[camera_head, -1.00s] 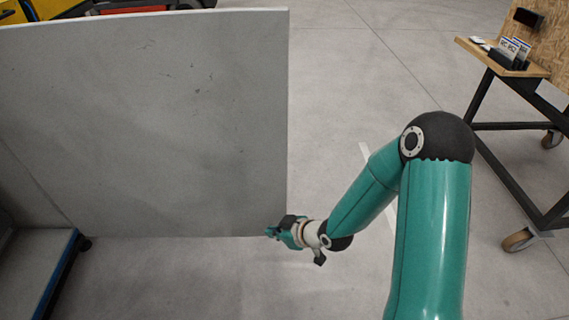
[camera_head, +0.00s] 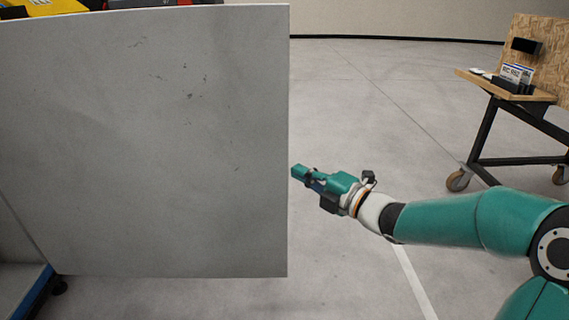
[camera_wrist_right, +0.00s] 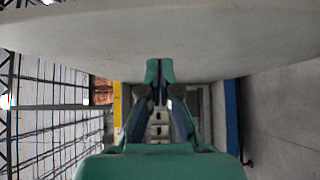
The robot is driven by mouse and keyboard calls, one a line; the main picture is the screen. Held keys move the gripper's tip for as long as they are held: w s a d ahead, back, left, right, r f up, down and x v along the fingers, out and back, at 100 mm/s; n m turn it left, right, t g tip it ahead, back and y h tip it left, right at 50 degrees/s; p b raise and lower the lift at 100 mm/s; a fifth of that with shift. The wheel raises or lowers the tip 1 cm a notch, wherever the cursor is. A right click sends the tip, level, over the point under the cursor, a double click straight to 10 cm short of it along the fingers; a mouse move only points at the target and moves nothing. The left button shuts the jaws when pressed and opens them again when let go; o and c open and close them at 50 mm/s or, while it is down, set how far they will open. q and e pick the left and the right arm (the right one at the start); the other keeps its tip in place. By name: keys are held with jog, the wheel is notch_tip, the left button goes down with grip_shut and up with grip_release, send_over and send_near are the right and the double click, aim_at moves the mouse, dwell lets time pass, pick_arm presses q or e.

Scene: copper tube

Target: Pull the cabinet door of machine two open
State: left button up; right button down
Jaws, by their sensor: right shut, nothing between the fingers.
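The cabinet door (camera_head: 150,150) is a large grey panel standing open across the left half of the head view. My right gripper (camera_head: 297,171) is shut and empty, just right of the door's free edge. In the right wrist view the shut fingertips (camera_wrist_right: 160,70) point at the machine, with the pale door panel (camera_wrist_right: 160,35) across the top of the picture. I cannot tell whether the fingers touch the door. The door hides most of the machine (camera_head: 22,280), and only its lower corner with a blue edge shows. My left gripper is not in view.
A workbench (camera_head: 540,97) with a wooden top, a black frame and wheels stands at the right. Yellow equipment (camera_head: 40,8) shows behind the door's top edge. The grey floor (camera_head: 370,110) between door and bench is clear.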

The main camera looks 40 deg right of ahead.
aim_at(278, 153)
jog(key=w, duration=0.5)
jog(key=shift+w+d+b, duration=0.35)
jog(key=shift+w, duration=0.05)
jog(key=shift+w+d, duration=0.4)
jog(key=shift+w, duration=0.2)
